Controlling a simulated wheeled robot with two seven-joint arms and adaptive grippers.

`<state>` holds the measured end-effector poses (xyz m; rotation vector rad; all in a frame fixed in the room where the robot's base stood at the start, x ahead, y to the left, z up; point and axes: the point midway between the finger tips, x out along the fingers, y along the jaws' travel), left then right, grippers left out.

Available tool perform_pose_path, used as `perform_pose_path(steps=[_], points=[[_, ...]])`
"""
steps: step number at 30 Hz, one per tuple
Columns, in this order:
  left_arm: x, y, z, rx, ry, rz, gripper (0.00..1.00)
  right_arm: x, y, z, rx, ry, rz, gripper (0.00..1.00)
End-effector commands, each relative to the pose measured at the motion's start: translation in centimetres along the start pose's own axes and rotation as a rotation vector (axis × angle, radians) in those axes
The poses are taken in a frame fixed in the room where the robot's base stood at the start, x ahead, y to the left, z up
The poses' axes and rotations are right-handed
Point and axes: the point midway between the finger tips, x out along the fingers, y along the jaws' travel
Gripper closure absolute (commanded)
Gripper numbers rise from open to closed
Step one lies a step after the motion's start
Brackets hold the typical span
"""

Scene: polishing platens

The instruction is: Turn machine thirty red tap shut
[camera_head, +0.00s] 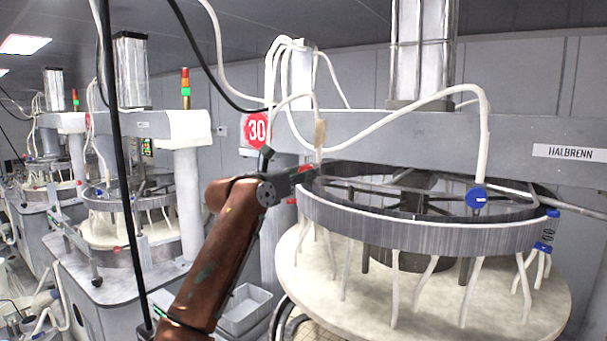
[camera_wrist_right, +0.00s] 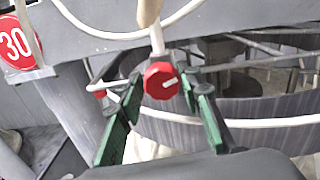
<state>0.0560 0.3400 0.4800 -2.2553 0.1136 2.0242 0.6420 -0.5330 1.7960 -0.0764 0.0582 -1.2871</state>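The red tap (camera_wrist_right: 162,81) is a round red knob with a pale mark on its face, below a white hose on the platen ring in the right wrist view. My right gripper (camera_wrist_right: 160,92) is open, with one green-padded finger on each side of the knob and gaps between. In the head view my right gripper (camera_head: 296,182) is at the ring's left edge and largely covers the tap. A red sign reading 30 (camera_head: 257,129) marks this machine. My left gripper is out of view.
A blue tap (camera_head: 477,197) sits on the ring (camera_head: 420,236) to the right. A second red part (camera_wrist_right: 100,94) shows behind the left finger. White hoses hang around the tap. A grey bin (camera_head: 245,309) stands below my right arm.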

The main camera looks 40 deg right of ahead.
Motion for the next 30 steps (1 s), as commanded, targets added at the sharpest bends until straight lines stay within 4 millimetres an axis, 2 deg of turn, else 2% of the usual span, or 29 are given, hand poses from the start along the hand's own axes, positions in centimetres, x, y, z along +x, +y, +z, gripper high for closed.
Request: perform_pose_path(steps=[6,11,20,30], points=[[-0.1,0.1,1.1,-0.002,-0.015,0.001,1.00,0.0,-0.1,0.1,0.001,-0.001,-0.001,0.84],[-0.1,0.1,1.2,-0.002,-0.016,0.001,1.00,0.0,-0.1,0.1,0.001,-0.001,0.000,0.95],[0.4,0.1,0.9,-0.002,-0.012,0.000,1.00,-0.1,0.0,0.1,-0.034,-0.003,0.000,0.95],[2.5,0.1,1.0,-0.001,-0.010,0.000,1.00,0.0,0.1,-0.1,-0.251,-0.004,0.000,0.95]])
